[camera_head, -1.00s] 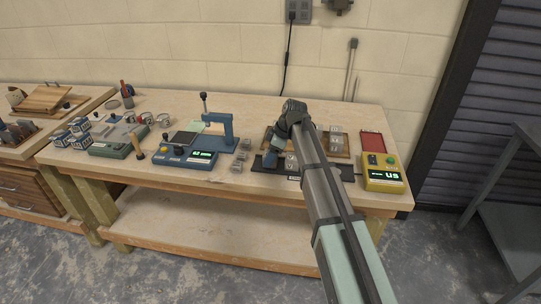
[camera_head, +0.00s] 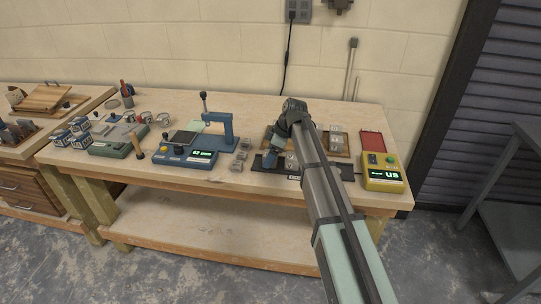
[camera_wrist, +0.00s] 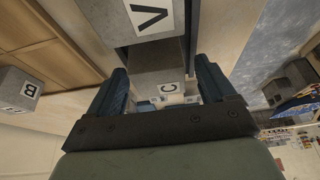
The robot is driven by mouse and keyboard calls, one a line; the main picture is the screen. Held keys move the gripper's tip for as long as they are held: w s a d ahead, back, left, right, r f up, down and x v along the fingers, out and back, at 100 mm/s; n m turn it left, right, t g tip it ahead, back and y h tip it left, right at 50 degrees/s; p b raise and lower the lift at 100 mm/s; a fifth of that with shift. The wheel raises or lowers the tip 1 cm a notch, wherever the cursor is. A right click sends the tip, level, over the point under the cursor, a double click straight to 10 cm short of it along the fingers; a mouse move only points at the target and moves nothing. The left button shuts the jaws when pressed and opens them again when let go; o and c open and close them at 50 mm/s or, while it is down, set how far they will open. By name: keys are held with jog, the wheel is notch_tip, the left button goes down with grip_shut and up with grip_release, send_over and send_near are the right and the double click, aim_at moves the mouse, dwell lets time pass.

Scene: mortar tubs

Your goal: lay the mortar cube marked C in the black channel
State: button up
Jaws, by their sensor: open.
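My gripper (camera_wrist: 165,90) is open, its two blue fingers on either side of the cube marked C (camera_wrist: 170,88) in the wrist view. I cannot tell whether the fingers touch it. A cube marked V (camera_wrist: 150,20) is just beyond the C cube. In the head view my gripper (camera_head: 268,160) is low over the left part of the black channel (camera_head: 348,173), and grey cubes (camera_head: 291,162) show beside it. My arm hides part of the channel. How the C cube sits in or at the channel is unclear.
A wooden tray with grey cubes (camera_head: 337,138) lies behind the channel. A yellow device (camera_head: 382,178) stands right, a blue press (camera_head: 190,157) left. Several grey cubes (camera_head: 241,156) stand beside the press. A cube marked B (camera_wrist: 18,88) shows in the wrist view.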

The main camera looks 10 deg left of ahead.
jog(key=v, duration=1.2)
dwell(1.9)
